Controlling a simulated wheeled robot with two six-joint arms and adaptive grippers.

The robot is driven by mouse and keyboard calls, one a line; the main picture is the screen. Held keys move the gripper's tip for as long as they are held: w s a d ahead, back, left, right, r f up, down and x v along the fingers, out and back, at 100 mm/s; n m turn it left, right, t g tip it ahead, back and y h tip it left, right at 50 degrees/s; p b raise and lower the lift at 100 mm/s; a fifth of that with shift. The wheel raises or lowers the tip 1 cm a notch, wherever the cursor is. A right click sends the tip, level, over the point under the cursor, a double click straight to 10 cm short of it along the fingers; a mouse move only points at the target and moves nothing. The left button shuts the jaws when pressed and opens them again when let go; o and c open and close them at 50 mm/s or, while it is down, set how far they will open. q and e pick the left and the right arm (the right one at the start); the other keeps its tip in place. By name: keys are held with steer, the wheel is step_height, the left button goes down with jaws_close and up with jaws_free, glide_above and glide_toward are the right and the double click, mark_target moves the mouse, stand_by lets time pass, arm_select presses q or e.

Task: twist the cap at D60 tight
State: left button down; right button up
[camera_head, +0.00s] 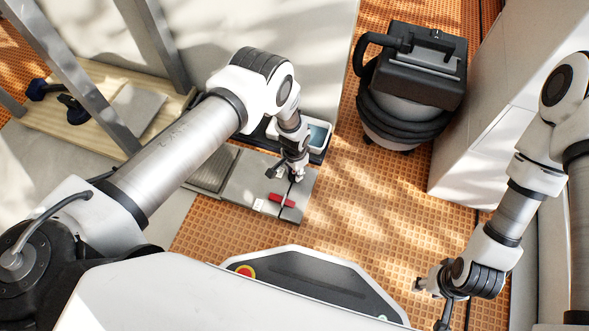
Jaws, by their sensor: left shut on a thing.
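Grey tiles (242,183) lie on the orange patterned floor, with a dark seam between two of them. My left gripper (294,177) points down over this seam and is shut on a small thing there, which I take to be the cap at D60. The fingers hide most of it, and I cannot read its label or tell how tight it is. A red piece (282,199) and a small white piece (258,204) lie on the tiles in front of the gripper. My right gripper (428,304) is open and empty at the lower right, away from the tiles.
A blue-lined tub (319,136) stands just behind the tiles. A black and grey vacuum (410,85) stands at the back, beside a white cabinet (480,140). A wooden board (95,78) with dark tools lies at the left. The orange floor (375,215) right of the tiles is clear.

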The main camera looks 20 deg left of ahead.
arm_select(q)
steer(key=m+p, duration=0.1)
steer(key=m, duration=0.5)
steer(key=shift+s+m, duration=0.1)
steer(key=shift+m, duration=0.2)
steer(key=m, duration=0.5)
steer(key=shift+m, duration=0.3)
steer(key=c, duration=0.8)
jaws_free()
step_height(320, 180, up, 12)
steer(key=shift+p, duration=0.3)
